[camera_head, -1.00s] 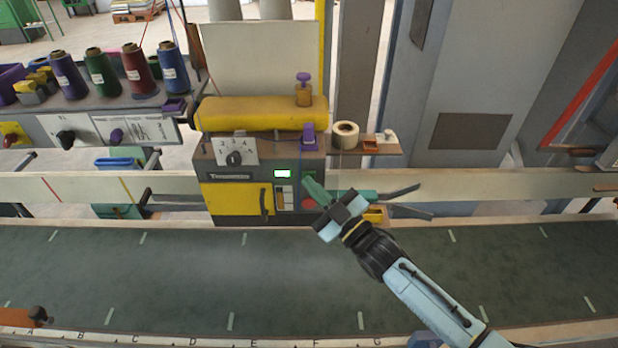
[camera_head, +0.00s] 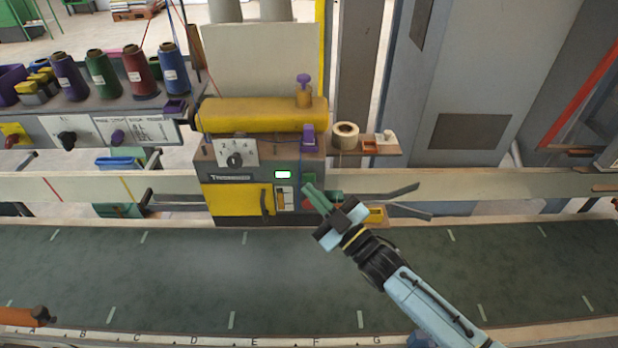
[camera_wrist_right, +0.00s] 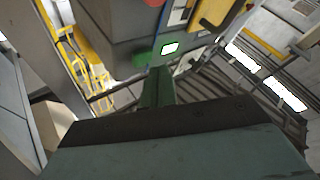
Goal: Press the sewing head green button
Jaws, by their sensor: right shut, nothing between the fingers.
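The sewing head (camera_head: 228,190) is a grey box with a yellow door, standing behind the dark green belt. Its green button (camera_head: 308,179) is on the right of the front panel, mostly behind my fingertips, with a red button (camera_head: 308,205) below it. The small display (camera_head: 283,174) is lit white. My right gripper (camera_head: 309,189) is shut and empty, its green fingers pointing at the panel by the green button. In the right wrist view the fingertips (camera_wrist_right: 160,72) lie right beside the green button (camera_wrist_right: 143,61); I cannot tell whether they touch.
A yellow roller cover (camera_head: 260,114) tops the sewing head. A shelf with a tape roll (camera_head: 345,135) juts out to its right, above grey guide bars (camera_head: 400,190). Thread cones (camera_head: 101,75) stand at the left. The belt (camera_head: 150,270) in front is clear.

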